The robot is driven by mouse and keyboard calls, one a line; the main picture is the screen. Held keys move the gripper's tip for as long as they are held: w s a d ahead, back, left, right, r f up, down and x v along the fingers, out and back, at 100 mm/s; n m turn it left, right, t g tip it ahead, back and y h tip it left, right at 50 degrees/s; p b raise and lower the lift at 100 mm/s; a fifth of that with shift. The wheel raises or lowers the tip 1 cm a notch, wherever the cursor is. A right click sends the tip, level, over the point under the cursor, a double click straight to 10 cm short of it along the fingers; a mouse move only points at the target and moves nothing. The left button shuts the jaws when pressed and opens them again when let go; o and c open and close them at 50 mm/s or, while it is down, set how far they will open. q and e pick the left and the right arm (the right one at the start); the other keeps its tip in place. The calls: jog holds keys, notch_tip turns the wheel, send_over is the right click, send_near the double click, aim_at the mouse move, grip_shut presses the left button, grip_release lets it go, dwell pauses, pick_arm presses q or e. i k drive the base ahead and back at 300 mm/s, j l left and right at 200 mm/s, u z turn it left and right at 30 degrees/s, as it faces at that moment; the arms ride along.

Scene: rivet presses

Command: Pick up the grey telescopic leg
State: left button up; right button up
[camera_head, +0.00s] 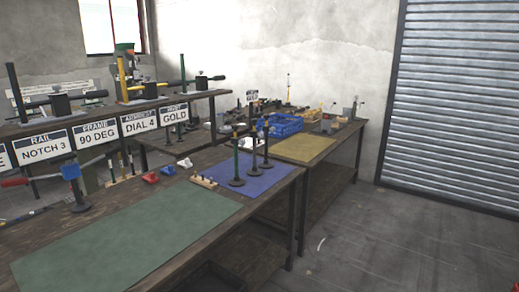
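Three slim upright legs on round dark bases stand on the blue mat (262,180) of the workbench. The middle one is a dark leg (254,155), and the right one is another dark leg (266,145). At this size I cannot tell for sure which of the two dark legs is the grey one. Neither of my grippers is in view, and nothing touches the legs.
A green mat (125,245) covers the bench's near part. A wooden peg block (204,182) sits left of the legs. A blue crate (281,125) and yellow mat (305,149) lie behind. A labelled shelf (122,107) runs along the left. The floor (400,240) at right is clear.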

aim_at(254, 171)
jog(key=u, duration=1.6)
jog(key=z, duration=1.6)
jog(key=i+l, duration=0.25)
jog(key=i, duration=0.15)
jog(key=i+l, duration=0.3)
jog(key=i, duration=0.1)
